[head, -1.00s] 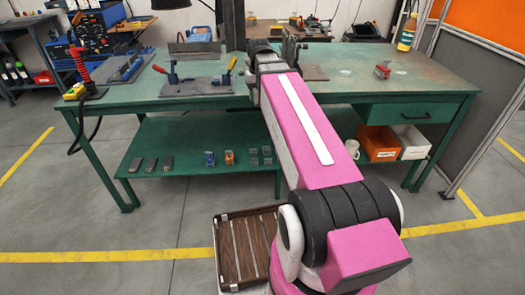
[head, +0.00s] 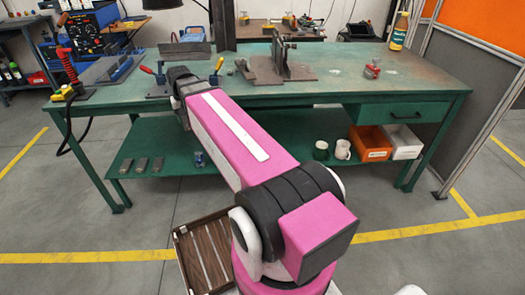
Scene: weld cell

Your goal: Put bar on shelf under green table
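The green table (head: 330,92) stands ahead, with a green lower shelf (head: 180,168) under it. Several short grey bars (head: 141,165) lie in a row at the left of that shelf. Long pale metal strips (head: 214,238) lie along a brown wooden crate (head: 178,240) at the front; I cannot tell whether they are loose bars or part of it. My pink arm reaches forward and left, its black wrist over the tabletop's front edge. My gripper is hidden behind the wrist, so its state and any load do not show.
A plate fixture (head: 282,65) and red-handled clamp (head: 160,82) are on the tabletop.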

